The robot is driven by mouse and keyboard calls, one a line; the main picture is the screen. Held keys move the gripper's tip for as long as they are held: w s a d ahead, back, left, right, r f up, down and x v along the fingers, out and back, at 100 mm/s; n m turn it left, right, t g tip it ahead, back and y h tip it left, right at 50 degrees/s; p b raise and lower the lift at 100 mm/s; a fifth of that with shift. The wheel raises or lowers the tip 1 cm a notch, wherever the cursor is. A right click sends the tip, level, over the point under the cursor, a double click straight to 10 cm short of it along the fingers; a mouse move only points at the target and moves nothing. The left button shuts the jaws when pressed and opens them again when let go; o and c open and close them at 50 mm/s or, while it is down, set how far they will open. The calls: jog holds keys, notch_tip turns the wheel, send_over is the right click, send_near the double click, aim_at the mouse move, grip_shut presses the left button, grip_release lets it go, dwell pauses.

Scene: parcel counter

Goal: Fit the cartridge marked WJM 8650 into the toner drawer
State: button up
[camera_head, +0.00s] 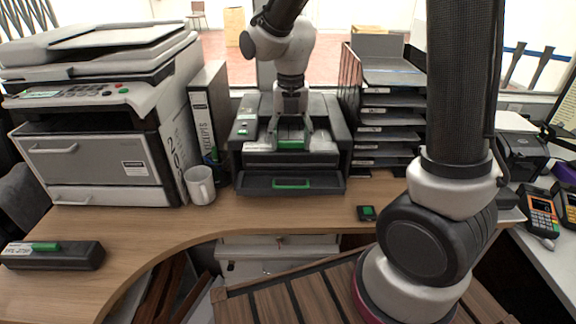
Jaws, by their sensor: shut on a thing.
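The small printer (336,135) stands at the back of the counter. Its toner drawer (263,184) is out at the front, with a green handle on its face. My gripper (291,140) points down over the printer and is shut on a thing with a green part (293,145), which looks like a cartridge. Its mark cannot be read, and the fingers hide part of it. Whether it touches the drawer is unclear. Another dark cartridge (70,260) with a green grip and a white label lies at the left front; its label is too small to read surely.
A large copier (90,150) stands left, with a white mug (200,185) and a receipts binder (200,115) beside the printer. A paper tray rack (385,125) stands close on the right. A small dark box (366,213) lies in front.

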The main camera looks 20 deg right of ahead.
aim_at(291, 161)
notch_tip(291, 161, down, 7)
jog(key=shift+r, duration=0.1)
jog(key=shift+f, duration=0.25)
jog(key=shift+f, duration=0.1)
jog(key=o, duration=1.8)
